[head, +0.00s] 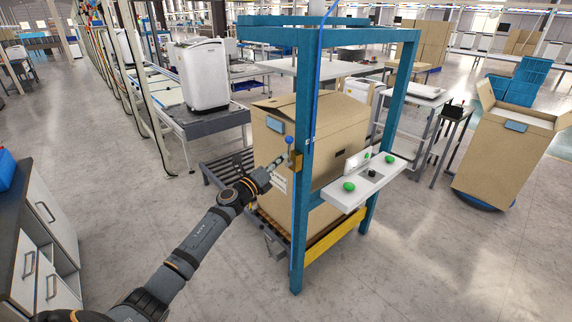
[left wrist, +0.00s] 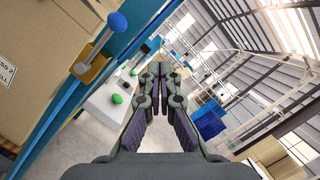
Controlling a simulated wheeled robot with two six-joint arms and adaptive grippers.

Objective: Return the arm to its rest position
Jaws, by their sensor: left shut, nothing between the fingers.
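My left arm (head: 205,240) reaches in from the lower left of the head view toward a blue steel frame (head: 305,130). My left gripper (head: 277,163) is at the frame's near post, close to a blue-knobbed lever (head: 289,141). In the left wrist view the left gripper (left wrist: 159,72) is shut and empty, its fingertips together. The lever's blue knob (left wrist: 117,21) is to the left of the fingers, apart from them in that picture. My right gripper is not in view.
A large cardboard box (head: 345,125) stands inside the frame. A white shelf with green buttons (head: 348,187) juts from the frame's right side. A grey cabinet (head: 45,240) stands at the left, and an open box (head: 500,150) at the right. Floor is clear at the lower right.

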